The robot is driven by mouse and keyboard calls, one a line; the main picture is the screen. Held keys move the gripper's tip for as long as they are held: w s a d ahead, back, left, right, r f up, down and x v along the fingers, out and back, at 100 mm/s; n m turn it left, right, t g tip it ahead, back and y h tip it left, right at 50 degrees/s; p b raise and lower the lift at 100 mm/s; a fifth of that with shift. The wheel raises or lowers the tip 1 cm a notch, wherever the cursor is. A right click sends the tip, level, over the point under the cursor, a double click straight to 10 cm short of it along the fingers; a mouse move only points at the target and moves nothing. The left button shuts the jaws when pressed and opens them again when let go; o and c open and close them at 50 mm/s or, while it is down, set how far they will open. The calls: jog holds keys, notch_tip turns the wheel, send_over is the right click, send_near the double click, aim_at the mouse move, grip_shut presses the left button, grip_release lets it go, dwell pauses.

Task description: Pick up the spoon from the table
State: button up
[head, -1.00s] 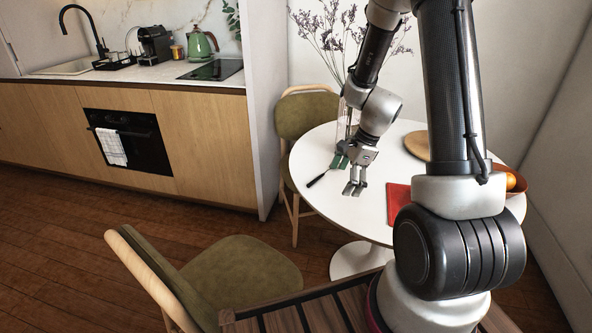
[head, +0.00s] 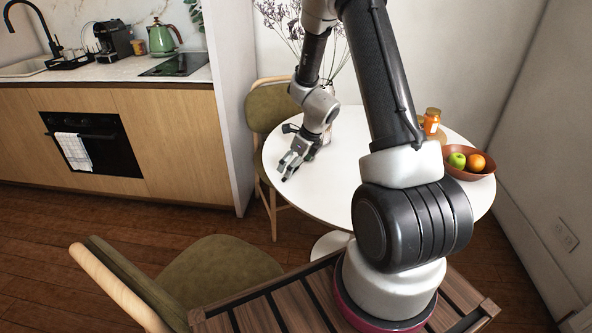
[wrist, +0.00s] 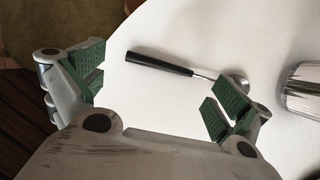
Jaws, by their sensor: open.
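The spoon has a black handle (wrist: 160,64) and a shiny metal bowl end (wrist: 237,82). In the wrist view it lies flat on the white round table (wrist: 205,35), handle to the left, slanting slightly down to the right. My gripper (wrist: 150,90) is open and empty. The spoon shows across and beyond the gap between its green-padded fingers; its bowl end is partly beside the right finger. I see no contact. In the head view my gripper (head: 286,172) is over the table's left part, and I cannot make out the spoon there.
A shiny ribbed vessel (wrist: 303,88) stands just right of the spoon. A brown bowl (head: 478,163) with fruit and an orange jar (head: 432,122) are on the table's right side. A green chair (head: 215,275) stands in front, another (head: 270,120) behind.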

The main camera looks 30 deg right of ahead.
aim_at(293, 176)
jog(key=shift+x, duration=1.55)
jog(key=c, duration=0.9)
jog(key=shift+r, duration=0.1)
jog(key=shift+c, duration=0.2)
